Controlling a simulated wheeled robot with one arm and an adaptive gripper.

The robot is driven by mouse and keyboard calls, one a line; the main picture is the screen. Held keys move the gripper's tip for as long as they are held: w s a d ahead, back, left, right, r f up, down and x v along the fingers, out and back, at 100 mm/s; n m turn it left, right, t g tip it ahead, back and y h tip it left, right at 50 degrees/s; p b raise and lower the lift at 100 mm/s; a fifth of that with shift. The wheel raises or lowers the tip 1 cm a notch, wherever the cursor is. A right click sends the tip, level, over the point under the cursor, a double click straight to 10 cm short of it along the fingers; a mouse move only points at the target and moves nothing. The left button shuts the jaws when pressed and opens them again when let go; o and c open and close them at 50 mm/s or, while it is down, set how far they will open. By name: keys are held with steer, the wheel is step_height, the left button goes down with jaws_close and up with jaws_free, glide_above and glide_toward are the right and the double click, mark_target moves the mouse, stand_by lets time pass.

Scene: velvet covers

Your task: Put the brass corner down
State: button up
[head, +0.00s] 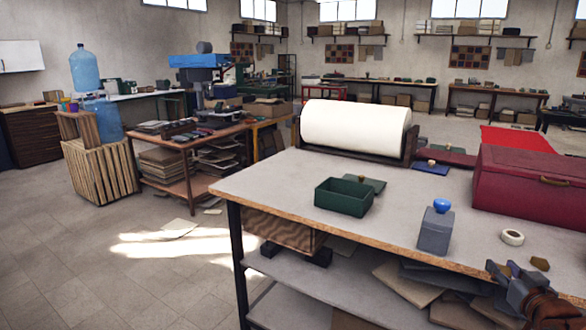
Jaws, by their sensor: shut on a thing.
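My gripper (498,270) is at the lower right of the head view, by the front edge of the workbench (290,185). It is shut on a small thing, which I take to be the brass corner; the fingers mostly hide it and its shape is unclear. A small flat brown piece (540,264) lies on the bench just right of the fingertips. A white tape roll (512,238) lies behind it.
A grey block with a blue knob (435,232) stands left of my gripper. A dark red case (530,190) fills the bench's right side. A green open box (343,198) and a white fabric roll (355,128) are farther left. Bare bench top lies between box and block.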

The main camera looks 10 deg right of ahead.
steer(key=w+a+r+n+y+p, duration=0.2)
steer(key=w+a, duration=0.3)
steer(key=a, duration=0.6)
steer(key=w+a+r+n+y+p, duration=0.2)
steer(key=w+a, duration=0.4)
steer(key=a, duration=0.6)
steer(key=w+a+r+n+y+p, duration=0.2)
steer(key=w+a+r+y+p, duration=0.2)
steer(key=a, duration=0.7)
steer(key=shift+w+a+r+p, duration=0.15)
steer(key=shift+w+r+p, duration=0.25)
steer(key=shift+w, duration=0.8)
